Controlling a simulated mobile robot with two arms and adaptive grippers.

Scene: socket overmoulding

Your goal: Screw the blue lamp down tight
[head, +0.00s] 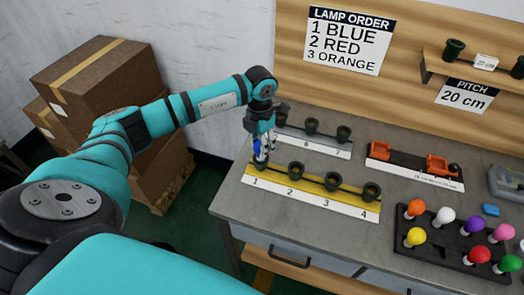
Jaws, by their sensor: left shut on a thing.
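The blue lamp (257,146) is at the left end of the yellow socket strip (311,206), at the socket (260,164) above the number 1. My left gripper (262,144) points down over that socket and is shut on the blue lamp. The fingers hide much of the lamp, and I cannot tell how deep it sits in the socket. The other sockets on the yellow strip look empty. My right gripper is not in view.
A black tray (428,241) with several coloured lamps stands at right. An orange-and-black fixture (412,163) and a small blue block (490,209) lie on the bench. Cardboard boxes (92,78) stand at left.

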